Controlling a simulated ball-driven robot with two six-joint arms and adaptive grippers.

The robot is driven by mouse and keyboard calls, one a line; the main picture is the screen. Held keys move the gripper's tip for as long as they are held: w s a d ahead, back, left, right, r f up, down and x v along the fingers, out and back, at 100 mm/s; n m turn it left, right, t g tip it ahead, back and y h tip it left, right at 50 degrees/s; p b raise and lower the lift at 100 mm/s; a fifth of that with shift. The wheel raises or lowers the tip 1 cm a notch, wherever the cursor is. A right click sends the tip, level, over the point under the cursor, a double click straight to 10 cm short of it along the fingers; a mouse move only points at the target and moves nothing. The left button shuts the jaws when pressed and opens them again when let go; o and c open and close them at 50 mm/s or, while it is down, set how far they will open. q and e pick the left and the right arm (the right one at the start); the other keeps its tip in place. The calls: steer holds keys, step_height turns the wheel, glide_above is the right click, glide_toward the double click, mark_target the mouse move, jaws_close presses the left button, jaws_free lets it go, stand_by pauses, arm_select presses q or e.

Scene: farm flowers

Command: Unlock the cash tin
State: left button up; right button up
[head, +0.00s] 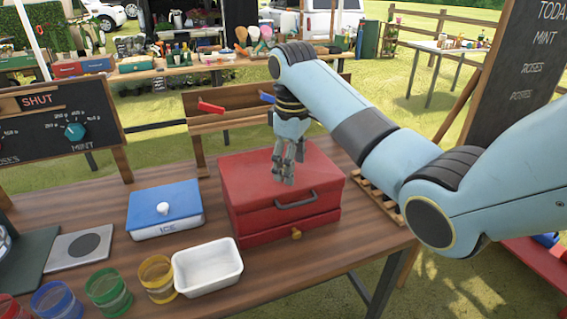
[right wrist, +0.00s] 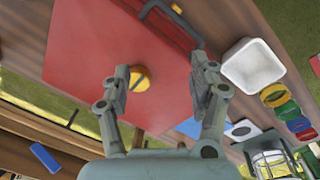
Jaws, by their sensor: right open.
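The red cash tin (head: 250,195) stands shut on the wooden table, with a dark handle (head: 296,199) and a small yellow latch (head: 296,234) on its front. My right gripper (head: 284,177) points down over the tin's lid, open and empty. In the right wrist view a round yellow knob with a dark slot (right wrist: 139,79) sits on the red lid (right wrist: 85,60). It lies between the open fingers (right wrist: 160,68), nearer the left one; I cannot tell whether they touch it. The gripper hides this knob in the head view. My left gripper is not in view.
Left of the tin are a blue-lidded ICE box (head: 165,206), a white dish (head: 208,266) and several coloured jars (head: 158,278). A SHUT board with a teal knob (head: 75,131) stands back left. A wooden rack (head: 212,122) stands behind the tin.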

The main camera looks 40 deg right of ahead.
steer(key=w+d+r, duration=0.2)
steer(key=w+r, duration=0.4)
steer(key=shift+n+g+y, duration=0.3)
steer(key=shift+n+g, duration=0.1)
steer(key=shift+n, duration=0.1)
steer(key=f, duration=1)
steer(key=shift+s+a+f, duration=0.1)
steer(key=shift+s+a, duration=0.05)
steer(key=shift+a, duration=0.05)
steer(key=c, duration=1.2)
